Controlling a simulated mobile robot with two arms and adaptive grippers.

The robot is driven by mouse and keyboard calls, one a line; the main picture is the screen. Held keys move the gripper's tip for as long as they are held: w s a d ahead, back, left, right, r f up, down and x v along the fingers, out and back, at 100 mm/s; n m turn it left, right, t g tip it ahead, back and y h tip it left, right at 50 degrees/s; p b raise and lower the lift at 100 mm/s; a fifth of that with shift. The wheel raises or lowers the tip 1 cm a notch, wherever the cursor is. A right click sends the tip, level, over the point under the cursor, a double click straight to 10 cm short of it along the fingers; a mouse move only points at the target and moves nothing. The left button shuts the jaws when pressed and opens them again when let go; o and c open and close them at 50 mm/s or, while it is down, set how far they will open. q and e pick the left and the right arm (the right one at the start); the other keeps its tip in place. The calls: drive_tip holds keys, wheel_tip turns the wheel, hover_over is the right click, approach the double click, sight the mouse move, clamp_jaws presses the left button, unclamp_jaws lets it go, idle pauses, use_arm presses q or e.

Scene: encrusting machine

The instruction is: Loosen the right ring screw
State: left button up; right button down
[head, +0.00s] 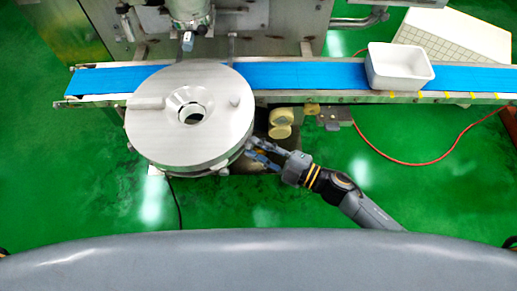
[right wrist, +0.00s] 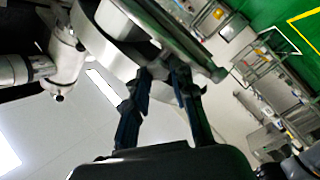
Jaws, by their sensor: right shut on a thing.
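The round metal disc housing (head: 222,97) of the encrusting machine sits over the conveyor at left of centre in the head view, with a central funnel opening. My right gripper (head: 254,150) is at the lower right rim of this housing. In the right wrist view, its two dark fingers reach up to the metal rim (right wrist: 168,28), with their tips (right wrist: 162,72) close together. The gripper is shut on the right ring screw at the rim; the screw itself is mostly hidden by the fingers. My left gripper is not in view.
A blue conveyor belt (head: 310,75) runs across behind the housing. A white bin (head: 400,66) stands on its right part. A beige round part (head: 281,124) is below the belt. A red cable (head: 430,160) lies on the open green floor at right.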

drive_tip(key=n+b, duration=0.1)
drive_tip(key=n, duration=0.1)
drive_tip(key=n+b, duration=0.1)
drive_tip(key=n, duration=0.2)
drive_tip(key=shift+s+f+n, duration=0.1)
drive_tip(key=shift+f+n, duration=0.1)
drive_tip(key=shift+n, duration=0.1)
drive_tip(key=n+b, duration=0.3)
drive_tip(key=n, duration=0.2)
drive_tip(key=shift+f, duration=0.1)
drive_tip(key=n+b, duration=0.3)
drive_tip(key=n, duration=0.3)
drive_tip(key=n+b, duration=0.2)
drive_tip(key=n, duration=0.2)
drive_tip(key=shift+n+b, duration=0.3)
drive_tip(key=shift+b, duration=0.1)
drive_tip(key=c, duration=1.1)
unclamp_jaws()
